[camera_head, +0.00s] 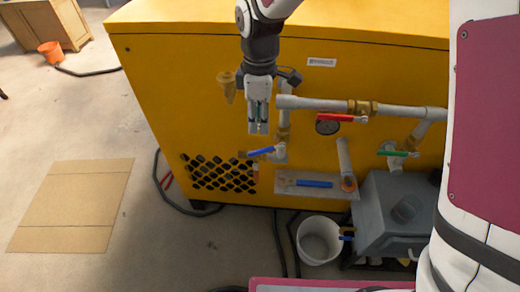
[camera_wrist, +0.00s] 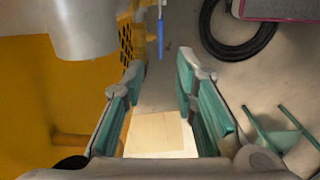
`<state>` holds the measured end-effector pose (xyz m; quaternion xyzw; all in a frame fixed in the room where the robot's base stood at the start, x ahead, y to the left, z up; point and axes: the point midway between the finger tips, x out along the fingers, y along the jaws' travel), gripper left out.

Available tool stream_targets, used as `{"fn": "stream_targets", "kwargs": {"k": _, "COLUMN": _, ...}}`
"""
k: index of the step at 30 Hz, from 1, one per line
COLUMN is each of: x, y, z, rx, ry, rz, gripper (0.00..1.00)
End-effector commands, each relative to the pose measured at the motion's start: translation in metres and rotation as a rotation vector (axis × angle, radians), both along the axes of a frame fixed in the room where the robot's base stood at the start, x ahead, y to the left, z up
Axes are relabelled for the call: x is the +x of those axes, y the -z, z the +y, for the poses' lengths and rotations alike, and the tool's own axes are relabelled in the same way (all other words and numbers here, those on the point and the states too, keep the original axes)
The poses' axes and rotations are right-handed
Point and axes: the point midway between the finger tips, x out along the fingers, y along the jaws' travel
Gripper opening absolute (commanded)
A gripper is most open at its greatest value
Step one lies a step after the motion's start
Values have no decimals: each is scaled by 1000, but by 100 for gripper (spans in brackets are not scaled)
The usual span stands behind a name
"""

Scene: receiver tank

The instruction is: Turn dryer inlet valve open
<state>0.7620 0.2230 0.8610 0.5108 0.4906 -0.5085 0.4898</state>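Several lever valves sit on the pipes of the yellow cabinet (camera_head: 180,70): a red handle (camera_head: 343,118), a green handle (camera_head: 398,153), a blue handle (camera_head: 262,152) and a lower blue handle (camera_head: 315,184). I cannot tell from any label which one is the dryer inlet valve. My gripper (camera_head: 259,130) points down in front of the cabinet, just above the upper blue handle in the picture. In the wrist view my gripper (camera_wrist: 160,75) is open and empty. A blue lever (camera_wrist: 161,40) shows beyond the fingertips, apart from them.
White pipes (camera_head: 320,104) run across the cabinet front. A grey box (camera_head: 385,225) and a white bucket (camera_head: 319,240) stand below on the right. Hoses lie on the floor. A cardboard sheet (camera_head: 70,207) lies at left; the floor around it is mostly clear.

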Motion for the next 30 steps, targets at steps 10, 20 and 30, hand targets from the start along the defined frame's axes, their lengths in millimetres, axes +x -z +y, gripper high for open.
{"fn": "stream_targets", "kwargs": {"k": 10, "x": -1, "y": 72, "z": 0, "rx": -5, "ry": -5, "rz": 4, "gripper": 27}}
{"fn": "stream_targets", "kwargs": {"k": 20, "x": -1, "y": 113, "z": 0, "rx": -4, "ry": -4, "rz": 2, "gripper": 27}}
{"fn": "stream_targets", "kwargs": {"k": 30, "x": -1, "y": 118, "z": 0, "rx": -3, "ry": -5, "rz": 1, "gripper": 27}}
